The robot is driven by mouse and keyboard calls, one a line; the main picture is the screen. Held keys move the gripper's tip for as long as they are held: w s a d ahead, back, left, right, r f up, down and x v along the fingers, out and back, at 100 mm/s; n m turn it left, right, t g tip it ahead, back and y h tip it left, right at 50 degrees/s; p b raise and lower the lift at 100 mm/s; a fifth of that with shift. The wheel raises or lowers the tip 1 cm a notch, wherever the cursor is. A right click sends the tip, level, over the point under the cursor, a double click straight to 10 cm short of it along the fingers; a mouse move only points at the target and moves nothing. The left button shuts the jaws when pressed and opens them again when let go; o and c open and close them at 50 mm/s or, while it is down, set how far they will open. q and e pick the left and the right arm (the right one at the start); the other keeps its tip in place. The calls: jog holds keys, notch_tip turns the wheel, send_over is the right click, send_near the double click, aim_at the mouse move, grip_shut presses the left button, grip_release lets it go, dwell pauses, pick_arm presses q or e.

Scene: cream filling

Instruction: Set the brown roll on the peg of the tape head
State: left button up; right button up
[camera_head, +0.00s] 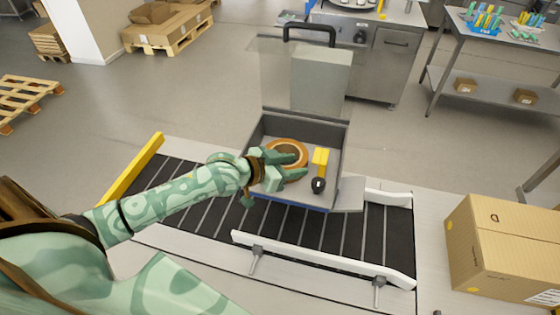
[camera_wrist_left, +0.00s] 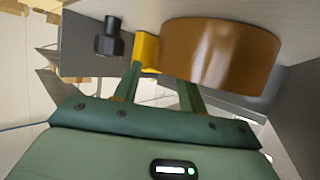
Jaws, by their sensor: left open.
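The brown roll (camera_head: 297,146) lies flat, ring-like, in the open grey case (camera_head: 335,195), and shows large in the left wrist view (camera_wrist_left: 222,55). To its right in the case is the tape head, a yellow block (camera_head: 321,156) with a black round part (camera_head: 318,185) at its near end. The yellow part (camera_wrist_left: 147,50) and a black knob (camera_wrist_left: 108,40) also show in the wrist view. My left gripper (camera_head: 296,164) is open, its fingers over the roll's near part, hiding some of it. Whether they touch it is unclear. I cannot make out the peg. My right gripper is out of view.
The case stands on a dark conveyor (camera_head: 345,228), its lid (camera_head: 320,80) raised at the back. White guide rails (camera_head: 320,262) run along the near side. A yellow bar (camera_head: 132,170) is at the left, a cardboard box (camera_head: 500,250) at the right.

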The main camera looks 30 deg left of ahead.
pick_arm(q)
jog(key=p+v, duration=0.8)
jog(key=v, duration=0.3)
jog(key=shift+s+a, duration=0.2)
jog(key=shift+s, duration=0.15)
jog(key=shift+r, duration=0.1)
